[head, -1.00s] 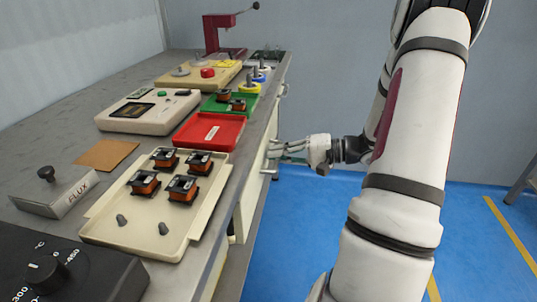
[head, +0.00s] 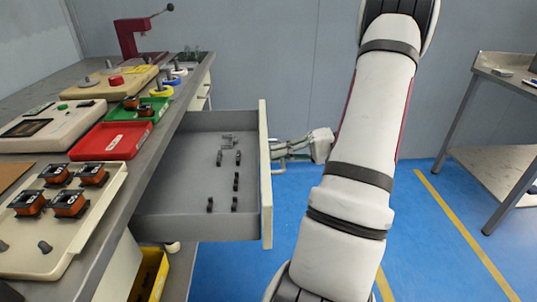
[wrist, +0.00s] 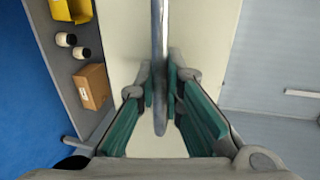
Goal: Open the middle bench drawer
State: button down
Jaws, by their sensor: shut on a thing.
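The bench drawer (head: 190,190) stands far out from under the bench top in the head view, with small dark parts and a few grey pieces on its grey floor. Its cream front panel (head: 265,190) faces my arm. My gripper (head: 285,152) is at the outer side of this panel. In the wrist view its green-padded fingers (wrist: 160,95) are closed on the drawer's metal bar handle (wrist: 159,60), which runs between them. The cream panel fills the space behind the handle there.
The bench top (head: 165,165) carries a cream tray (head: 75,225) of coils, a red tray (head: 110,140), a green tray (head: 150,108) and a maroon press (head: 135,40). A yellow bin (head: 150,275) sits below the drawer. A second table (head: 500,130) stands right; blue floor lies between.

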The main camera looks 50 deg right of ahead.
jog(key=shift+v, duration=0.85)
jog(key=shift+f, duration=0.25)
jog(key=c, duration=1.7)
grip_release()
jog(key=v, duration=1.2)
